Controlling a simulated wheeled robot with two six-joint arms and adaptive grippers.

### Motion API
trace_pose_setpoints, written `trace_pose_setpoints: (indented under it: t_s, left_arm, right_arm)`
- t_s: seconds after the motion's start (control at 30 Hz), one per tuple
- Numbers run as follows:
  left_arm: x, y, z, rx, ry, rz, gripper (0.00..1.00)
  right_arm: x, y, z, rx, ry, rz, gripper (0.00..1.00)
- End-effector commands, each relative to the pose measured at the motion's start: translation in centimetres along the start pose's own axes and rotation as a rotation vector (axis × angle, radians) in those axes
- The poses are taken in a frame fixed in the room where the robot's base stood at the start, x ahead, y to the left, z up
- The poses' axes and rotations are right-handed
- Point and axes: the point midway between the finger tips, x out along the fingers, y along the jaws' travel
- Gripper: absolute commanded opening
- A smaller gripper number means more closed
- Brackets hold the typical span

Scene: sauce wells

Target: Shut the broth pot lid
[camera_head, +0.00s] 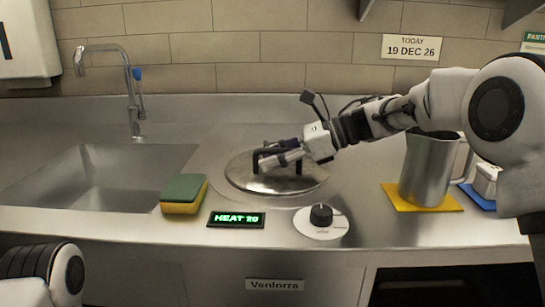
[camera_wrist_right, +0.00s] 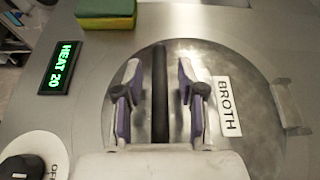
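The broth pot lid (camera_head: 242,181) is a round metal disc lying flat, level with the counter. In the right wrist view the lid (camera_wrist_right: 255,110) carries a BROTH label (camera_wrist_right: 228,105) and a hinge-like bracket (camera_wrist_right: 290,106) at its edge. My right gripper (camera_head: 272,160) is at the dark bar handle of the lid. In the wrist view the handle (camera_wrist_right: 160,65) runs between the two fingers of my right gripper (camera_wrist_right: 158,95), with a gap on each side. The fingers are open around it. The pot's inside is hidden. My left gripper is out of view.
A sponge (camera_head: 183,195), a HEAT 20 display (camera_head: 236,219) and a control knob (camera_head: 321,215) sit in front of the lid. A sink (camera_head: 100,175) is at the left. A metal pitcher (camera_head: 428,170) stands on a yellow mat (camera_head: 400,203) at the right.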

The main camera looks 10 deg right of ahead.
Motion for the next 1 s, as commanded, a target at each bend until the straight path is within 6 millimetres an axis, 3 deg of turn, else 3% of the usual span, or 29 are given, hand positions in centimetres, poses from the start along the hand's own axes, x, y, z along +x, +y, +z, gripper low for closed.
trace_pose_setpoints:
  t_s: [0.17,0.5,0.87,1.0]
  left_arm:
    - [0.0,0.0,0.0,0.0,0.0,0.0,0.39]
    - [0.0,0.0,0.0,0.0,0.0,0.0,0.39]
    - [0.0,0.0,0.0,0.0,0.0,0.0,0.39]
    - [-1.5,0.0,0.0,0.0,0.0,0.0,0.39]
  right_arm:
    - [-0.7,-0.2,1.7,-0.004,0.0,-0.002,0.39]
    - [-3.4,-0.7,8.3,-0.004,0.0,0.0,0.39]
    - [-3.7,-0.8,9.2,0.0,0.001,0.001,0.39]
    - [-4.3,-0.9,10.6,-0.001,0.0,0.001,0.39]
